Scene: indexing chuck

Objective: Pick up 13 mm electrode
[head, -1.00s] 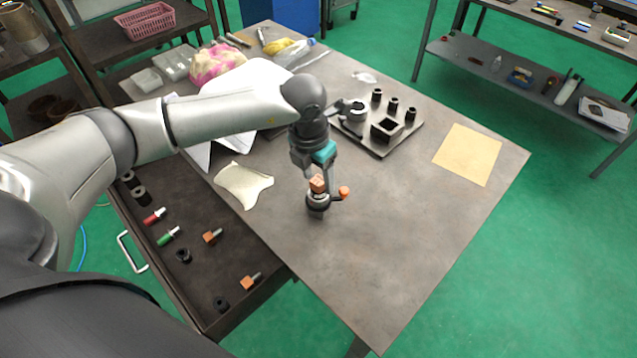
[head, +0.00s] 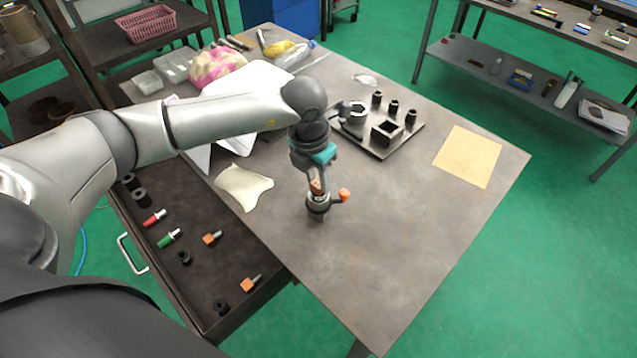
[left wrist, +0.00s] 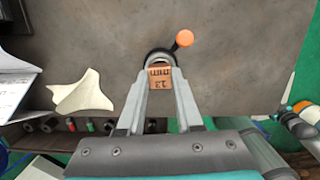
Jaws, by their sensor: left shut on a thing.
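A copper-orange block electrode (head: 316,186) sits at the dark round chuck (head: 318,206) on the table. The chuck has a lever with an orange knob (head: 344,195). In the left wrist view the electrode (left wrist: 160,77) carries dark printed marking, upside down, ending in "mm"; its number is too small to read surely. My left gripper (head: 317,192) points down over the chuck, its two fingers shut on opposite sides of the electrode. The fingers partly hide the electrode in the head view. The electrode's shank is hidden. My right gripper is not in view.
The open drawer (head: 185,285) holds two more orange blocks (head: 212,238), black rings, and red and green handled pieces. A fixture plate (head: 380,150) with black posts stands behind. A cream cloth (head: 244,187) lies left. The table's front right is clear.

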